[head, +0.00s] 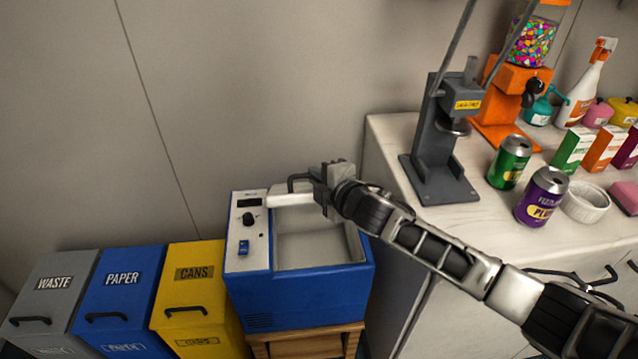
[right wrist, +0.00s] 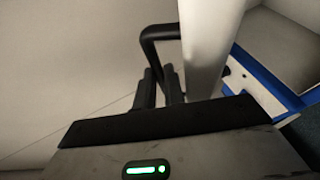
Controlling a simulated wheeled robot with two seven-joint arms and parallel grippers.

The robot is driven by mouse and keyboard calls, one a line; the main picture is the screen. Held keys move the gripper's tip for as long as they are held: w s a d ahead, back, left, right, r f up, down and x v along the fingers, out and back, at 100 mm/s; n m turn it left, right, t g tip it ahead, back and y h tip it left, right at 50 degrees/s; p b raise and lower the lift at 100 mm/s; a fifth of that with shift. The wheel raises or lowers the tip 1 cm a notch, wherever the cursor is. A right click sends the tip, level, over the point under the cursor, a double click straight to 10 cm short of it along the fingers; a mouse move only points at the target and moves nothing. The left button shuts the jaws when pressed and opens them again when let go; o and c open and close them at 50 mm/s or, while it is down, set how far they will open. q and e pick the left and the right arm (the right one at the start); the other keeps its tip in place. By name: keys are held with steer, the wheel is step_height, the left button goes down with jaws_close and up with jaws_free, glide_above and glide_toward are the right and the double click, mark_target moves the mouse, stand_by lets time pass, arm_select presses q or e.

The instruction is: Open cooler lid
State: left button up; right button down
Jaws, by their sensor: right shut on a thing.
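The blue cooler (head: 300,300) stands against the wall with a white control panel (head: 248,240) on its left side. Its white lid (head: 285,201) is raised, seen nearly edge-on at the back, and the pale inside (head: 310,245) shows. The lid also shows as a pale slab in the right wrist view (right wrist: 207,45). My right gripper (head: 318,187) is shut on the black lid handle (head: 296,178), whose loop shows in the right wrist view (right wrist: 146,50). The fingers partly hide the handle. My left gripper is not in view.
Grey waste (head: 60,284), blue paper (head: 122,280) and yellow cans (head: 193,274) bins stand left of the cooler. A counter (head: 395,135) on the right carries a grey press (head: 440,150), a green can (head: 509,163), a purple can (head: 541,197) and a white bowl (head: 587,203).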

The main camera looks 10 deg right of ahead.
steer(key=shift+w+r, duration=0.15)
steer(key=shift+r, duration=0.05)
steer(key=c, duration=1.5)
jaws_free()
steer(key=v, duration=1.6)
steer(key=shift+f, duration=0.1)
steer(key=s+a+f+m+g, duration=0.1)
steer(key=s+a+f+m, duration=0.1)
steer(key=s+f+m, duration=0.5)
step_height(320, 180, down, 3)
steer(key=shift+s+a+m+h, duration=0.2)
steer(key=shift+s+m+h, duration=0.15)
steer(key=shift+m, duration=0.85)
steer(key=s+d+f+m, duration=0.1)
steer(key=s+f+m, duration=0.2)
steer(key=s+d+f+m+g+h, duration=0.1)
steer(key=s+f+m, duration=0.2)
steer(key=s, duration=0.1)
steer(key=s+d+f+m+g+h, duration=0.1)
steer(key=s+d+f+m, duration=0.1)
steer(key=s+f+m, duration=0.1)
steer(key=shift+s+f+h, duration=0.25)
steer(key=shift+s+f, duration=0.05)
steer(key=shift+s, duration=0.3)
steer(key=shift+a, duration=0.1)
